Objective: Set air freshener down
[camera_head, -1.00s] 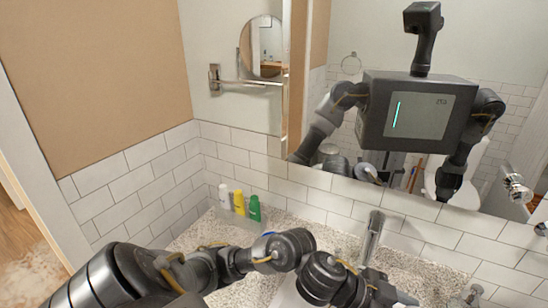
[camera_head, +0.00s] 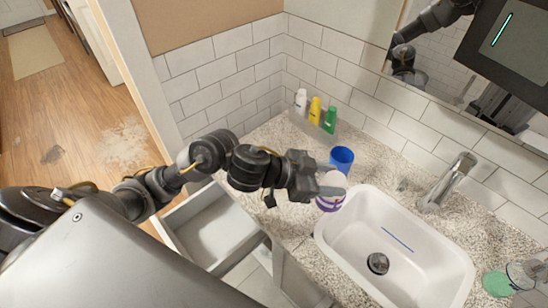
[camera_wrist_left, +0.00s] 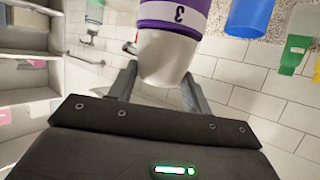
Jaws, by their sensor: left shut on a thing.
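The air freshener (camera_head: 331,202), white with a purple band, is at the counter's front left, by the sink's left corner. My left gripper (camera_head: 326,180) reaches it from the left and is shut on its white part. In the left wrist view, the white end of the air freshener (camera_wrist_left: 168,55) is between the two fingers (camera_wrist_left: 160,88), with its purple band beyond them. I cannot tell whether its base touches the counter (camera_head: 290,222). My right gripper is not in view.
A blue cup (camera_head: 342,158) stands close behind the air freshener. White, yellow (camera_head: 314,111) and green bottles stand at the back corner. The white sink (camera_head: 440,245) and faucet (camera_head: 449,182) are to the right. An open drawer (camera_head: 205,235) is below the counter's front.

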